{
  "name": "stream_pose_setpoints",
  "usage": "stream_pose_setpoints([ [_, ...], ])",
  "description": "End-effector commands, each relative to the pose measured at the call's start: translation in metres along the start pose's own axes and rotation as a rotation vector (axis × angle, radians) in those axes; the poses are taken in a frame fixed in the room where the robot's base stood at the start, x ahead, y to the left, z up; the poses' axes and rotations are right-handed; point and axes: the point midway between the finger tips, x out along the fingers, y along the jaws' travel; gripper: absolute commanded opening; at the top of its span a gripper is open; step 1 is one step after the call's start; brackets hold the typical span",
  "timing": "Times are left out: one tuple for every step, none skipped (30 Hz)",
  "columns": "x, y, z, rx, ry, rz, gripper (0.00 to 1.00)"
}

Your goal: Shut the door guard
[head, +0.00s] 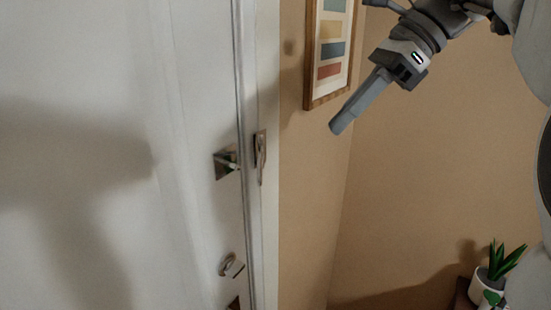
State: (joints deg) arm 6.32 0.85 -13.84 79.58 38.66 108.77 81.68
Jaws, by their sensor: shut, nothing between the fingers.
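The door guard shows in two parts in the head view. A metal plate with a projecting stud (226,162) sits on the white door (130,60) near its right edge. A metal guard bar on a plate (260,157) sits on the white door frame (266,60), just right of it. The bar appears to lie along the frame, apart from the stud. My gripper (337,127) is shut and empty. It points down and left, up and to the right of the guard, apart from it in the picture.
A door handle (231,266) is below the guard on the door. A framed striped picture (330,48) hangs on the tan wall behind my gripper. A potted plant (494,272) stands at the lower right. Shadows fall on the door.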

Motion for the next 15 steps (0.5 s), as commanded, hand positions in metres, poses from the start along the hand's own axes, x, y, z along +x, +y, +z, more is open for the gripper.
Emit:
stream_pose_setpoints([
  [0.009,0.001,-0.001,-0.001,0.0,0.003,0.0],
  [0.014,0.001,-0.001,-0.002,0.0,0.003,0.0],
  [0.022,0.001,-0.001,-0.002,0.001,0.005,0.0],
  [0.028,0.001,-0.001,-0.003,0.001,0.004,0.0],
  [0.034,0.001,-0.001,-0.003,0.001,0.005,0.0],
  [0.042,0.002,-0.001,-0.002,0.002,0.005,0.0],
  [0.049,0.001,-0.001,-0.002,0.002,0.004,0.0],
  [0.056,0.001,-0.001,-0.002,0.002,0.005,0.0],
  [0.065,0.002,-0.001,-0.003,0.002,0.006,0.0],
  [0.071,0.001,-0.001,-0.003,0.002,0.004,0.0],
  [0.077,0.001,-0.001,-0.002,0.002,0.005,0.0],
  [0.085,0.001,-0.001,-0.002,0.002,0.004,0.0],
  [0.09,0.001,-0.001,-0.003,0.002,0.004,0.0],
  [0.094,0.001,0.002,-0.004,0.003,0.004,0.0],
  [0.099,0.001,0.007,-0.004,0.003,0.003,0.0],
])
